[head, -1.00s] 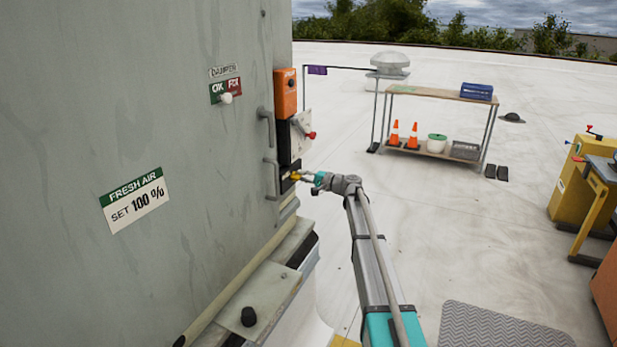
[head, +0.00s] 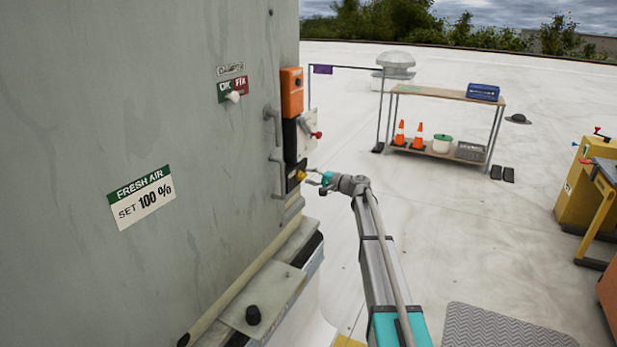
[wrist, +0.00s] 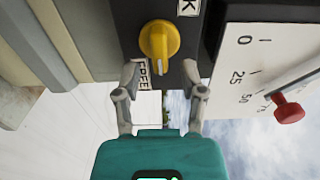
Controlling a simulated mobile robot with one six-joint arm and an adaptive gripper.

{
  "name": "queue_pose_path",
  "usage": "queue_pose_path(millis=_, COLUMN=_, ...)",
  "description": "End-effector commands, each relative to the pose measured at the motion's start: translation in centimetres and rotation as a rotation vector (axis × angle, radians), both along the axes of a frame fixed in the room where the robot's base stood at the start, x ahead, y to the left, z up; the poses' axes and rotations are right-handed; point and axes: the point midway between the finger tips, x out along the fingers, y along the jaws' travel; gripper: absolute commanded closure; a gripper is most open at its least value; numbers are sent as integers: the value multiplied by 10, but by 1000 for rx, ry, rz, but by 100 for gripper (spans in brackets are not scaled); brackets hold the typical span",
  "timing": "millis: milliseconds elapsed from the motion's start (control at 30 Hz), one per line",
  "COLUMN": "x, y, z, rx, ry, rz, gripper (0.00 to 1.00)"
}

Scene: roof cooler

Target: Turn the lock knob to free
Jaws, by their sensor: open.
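The yellow lock knob (wrist: 159,40) sits on a dark plate (wrist: 125,20) in the wrist view. Its raised grip runs nearly up and down in that picture, with the lower end beside the FREE label (wrist: 142,75). A second label (wrist: 188,7) at the top shows only the letter K. My gripper (wrist: 160,92) is open and empty, its two fingers apart and short of the knob. In the head view the knob (head: 300,175) shows low on the cabinet's edge, with a small gap to my gripper (head: 316,178) on its right.
A scale plate with a red-tipped lever (wrist: 288,108) stands right of the knob in the wrist view. An orange box (head: 291,92) and grey handles (head: 274,125) are on the cabinet near the knob. Open roof lies to the right, with a shelf rack (head: 445,95) farther back.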

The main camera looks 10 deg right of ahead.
Motion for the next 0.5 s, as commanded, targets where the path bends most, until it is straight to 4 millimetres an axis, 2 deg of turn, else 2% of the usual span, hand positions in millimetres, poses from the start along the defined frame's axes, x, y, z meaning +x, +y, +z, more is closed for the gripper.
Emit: queue_pose_path(millis=500, x=-48, y=-62, z=0, rx=-1, ry=1, rz=0, gripper=47)
